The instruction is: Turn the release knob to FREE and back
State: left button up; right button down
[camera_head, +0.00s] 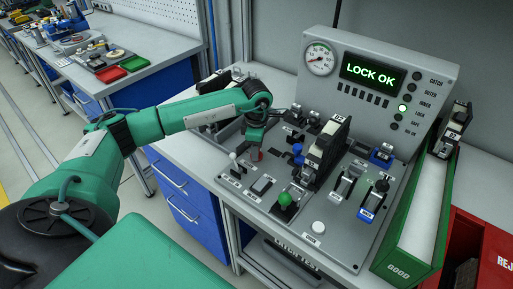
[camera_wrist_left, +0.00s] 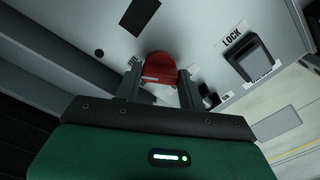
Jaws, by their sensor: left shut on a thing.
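The release knob appears as a red round knob (camera_wrist_left: 160,66) in the left wrist view, with a pale line across its face. In the head view only a small red part of it (camera_head: 257,155) shows below my left gripper (camera_head: 255,147). The left gripper's two fingers (camera_wrist_left: 160,82) stand on either side of the knob and are shut on it. The marks around the knob are too small or hidden to read. The display (camera_head: 371,74) on the grey console reads LOCK OK. My right gripper is not in view.
A lever with a white ball (camera_head: 233,156), a green-ball lever (camera_head: 285,199) and a black upright unit (camera_head: 325,152) stand on the panel near the knob. A green GOOD bin (camera_head: 409,253) and a red bin (camera_head: 489,262) are at the right. A switch marked LOCK (camera_wrist_left: 252,58) is beside the gripper.

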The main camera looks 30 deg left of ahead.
pick_arm(q)
jog(key=shift+r, duration=0.1)
jog(key=o, duration=1)
jog(key=shift+r, duration=0.25)
notch_tip(320, 180, up, 13)
jog(key=shift+r+b, duration=0.1)
jog(key=shift+b, duration=0.9)
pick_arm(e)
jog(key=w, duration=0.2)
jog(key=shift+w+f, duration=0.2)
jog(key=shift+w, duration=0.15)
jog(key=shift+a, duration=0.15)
